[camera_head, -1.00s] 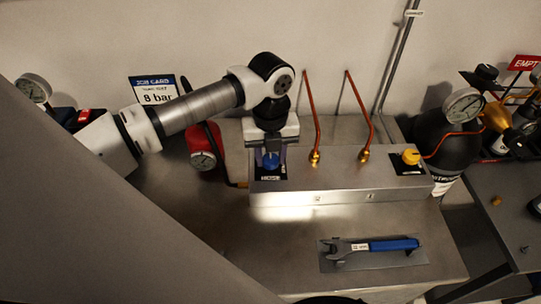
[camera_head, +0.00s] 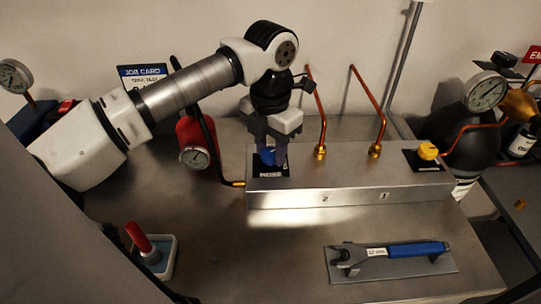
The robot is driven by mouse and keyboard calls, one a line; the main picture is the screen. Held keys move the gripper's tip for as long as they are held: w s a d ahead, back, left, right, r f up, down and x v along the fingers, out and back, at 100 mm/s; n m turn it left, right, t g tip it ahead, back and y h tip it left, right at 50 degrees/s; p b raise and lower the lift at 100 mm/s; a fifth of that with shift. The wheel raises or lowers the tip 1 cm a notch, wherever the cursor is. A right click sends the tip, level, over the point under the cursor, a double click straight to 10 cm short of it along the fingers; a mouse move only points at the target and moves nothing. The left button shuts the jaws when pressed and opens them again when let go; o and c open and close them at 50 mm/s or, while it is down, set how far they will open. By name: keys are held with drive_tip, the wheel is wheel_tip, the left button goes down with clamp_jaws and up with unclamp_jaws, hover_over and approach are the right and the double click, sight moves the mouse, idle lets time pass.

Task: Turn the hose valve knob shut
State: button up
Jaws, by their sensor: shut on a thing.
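The hose valve knob (camera_head: 267,156) is blue and sits on a black plate marked HOSE (camera_head: 270,172), at the left end of the metal manifold block (camera_head: 330,194). My gripper (camera_head: 268,152) reaches down from above and is shut on the knob. Its fingers cover part of the knob, so the knob's exact angle is hard to tell. A black hose with a brass end (camera_head: 232,183) meets the block's left side.
A yellow knob (camera_head: 428,151) and two copper pipes (camera_head: 320,125) rise from the block. A blue-handled wrench (camera_head: 392,250) lies on a plate in front. A red cylinder with a gauge (camera_head: 195,157) stands left. A tray with a red-handled tool (camera_head: 150,250) is at front left.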

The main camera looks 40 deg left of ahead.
sight(271, 152)
drive_tip(key=m+b, duration=0.2)
drive_tip(key=m, duration=0.2)
drive_tip(key=shift+m+b, duration=0.6)
drive_tip(key=shift+m, duration=1)
drive_tip(key=shift+r, duration=0.1)
drive_tip(key=o, duration=1)
wheel_tip(271, 152, up, 14)
drive_tip(key=p, duration=0.9)
